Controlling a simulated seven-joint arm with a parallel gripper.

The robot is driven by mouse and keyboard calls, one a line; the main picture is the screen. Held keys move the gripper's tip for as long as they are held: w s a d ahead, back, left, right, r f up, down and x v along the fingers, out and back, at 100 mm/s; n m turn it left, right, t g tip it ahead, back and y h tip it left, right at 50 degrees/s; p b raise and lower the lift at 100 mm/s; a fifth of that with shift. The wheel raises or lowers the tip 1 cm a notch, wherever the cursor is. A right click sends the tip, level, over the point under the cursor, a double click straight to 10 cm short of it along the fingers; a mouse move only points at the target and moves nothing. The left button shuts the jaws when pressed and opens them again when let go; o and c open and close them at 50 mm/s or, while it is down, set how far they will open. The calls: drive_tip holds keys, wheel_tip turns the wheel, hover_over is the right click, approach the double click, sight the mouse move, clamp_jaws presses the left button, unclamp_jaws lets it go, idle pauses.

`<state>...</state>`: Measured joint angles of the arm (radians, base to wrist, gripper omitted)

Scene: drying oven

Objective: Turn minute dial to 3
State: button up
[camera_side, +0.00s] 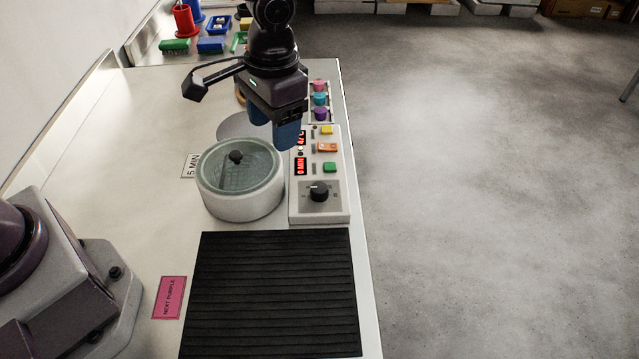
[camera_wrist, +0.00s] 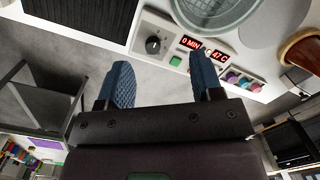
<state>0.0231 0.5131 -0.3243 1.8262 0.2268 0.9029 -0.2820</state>
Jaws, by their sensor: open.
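The minute dial (camera_side: 319,191) is a black round knob on the near end of the white control panel (camera_side: 336,210). It also shows in the wrist view (camera_wrist: 153,45), up and left between my fingers. The red display (camera_side: 301,166) beside it reads 0 MIN in the wrist view (camera_wrist: 191,43); a second display (camera_wrist: 219,55) reads 47 C. My gripper (camera_side: 277,132) is open and empty, with blue fingers (camera_wrist: 162,88). In the side view it hangs above the far end of the panel, beyond the dial and apart from it.
A round pot with a glass lid (camera_side: 240,187) stands left of the panel. Yellow, orange and green (camera_side: 330,167) buttons sit on the panel. Coloured vials (camera_side: 319,99) stand behind. A black ribbed mat (camera_side: 270,290) lies in front. A "5 MIN" card (camera_side: 191,166) lies left of the pot.

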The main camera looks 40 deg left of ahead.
sight(319, 187)
drive_tip(key=w+d+f+n, duration=0.2)
drive_tip(key=w+d+f, duration=0.15)
drive_tip(key=w, duration=0.25)
drive_tip(key=shift+t, duration=0.3)
wheel_tip(319, 187, down, 12)
drive_tip(key=shift+f, duration=0.1)
drive_tip(key=c, duration=0.9)
